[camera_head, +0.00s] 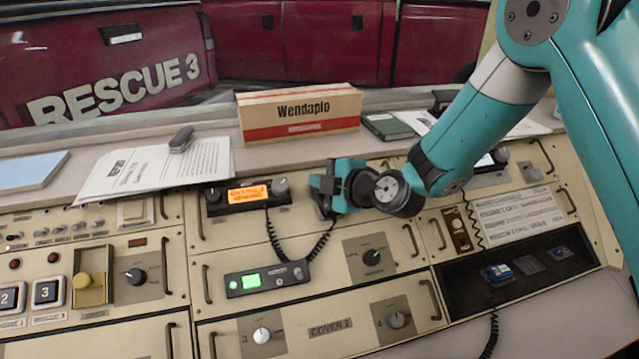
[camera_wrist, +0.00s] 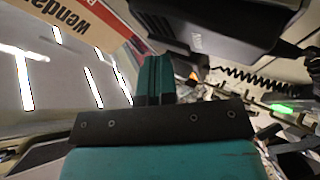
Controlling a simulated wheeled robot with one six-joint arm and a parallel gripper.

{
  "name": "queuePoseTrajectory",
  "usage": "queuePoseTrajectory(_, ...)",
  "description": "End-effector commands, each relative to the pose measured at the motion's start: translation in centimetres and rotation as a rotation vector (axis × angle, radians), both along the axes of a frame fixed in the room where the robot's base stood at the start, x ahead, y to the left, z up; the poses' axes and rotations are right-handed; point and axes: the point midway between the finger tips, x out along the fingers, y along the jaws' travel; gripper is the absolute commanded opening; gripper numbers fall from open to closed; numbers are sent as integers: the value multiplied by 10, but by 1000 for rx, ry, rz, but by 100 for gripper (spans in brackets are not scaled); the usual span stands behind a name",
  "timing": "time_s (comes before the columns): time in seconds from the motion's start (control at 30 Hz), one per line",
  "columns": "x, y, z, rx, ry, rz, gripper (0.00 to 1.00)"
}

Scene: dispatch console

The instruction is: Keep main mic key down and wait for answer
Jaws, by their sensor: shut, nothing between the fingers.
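My gripper (camera_head: 322,186) is shut and empty, low over the console just right of the orange-lit radio (camera_head: 247,194). Its closed teal fingers (camera_wrist: 155,75) show in the wrist view, beside a dark hand microphone (camera_wrist: 215,25) with a coiled cord (camera_wrist: 255,80). The fingertips are very close to the microphone's left part; I cannot tell whether they touch it or whether its key is pressed.
A Wendaplo box (camera_head: 300,112) stands on the ledge behind my gripper. Papers (camera_head: 155,168) with a dark object on top lie to its left. Rotary knobs (camera_head: 371,257), pull handles and a dark recessed tray (camera_head: 460,290) surround the area.

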Motion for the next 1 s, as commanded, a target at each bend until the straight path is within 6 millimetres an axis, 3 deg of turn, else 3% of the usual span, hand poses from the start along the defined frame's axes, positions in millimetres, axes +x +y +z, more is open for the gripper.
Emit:
queuePoseTrajectory(0.6,-8,-2,13,0,0,0,0)
queuePoseTrajectory(1.0,-28,-5,46,0,-2,0,0)
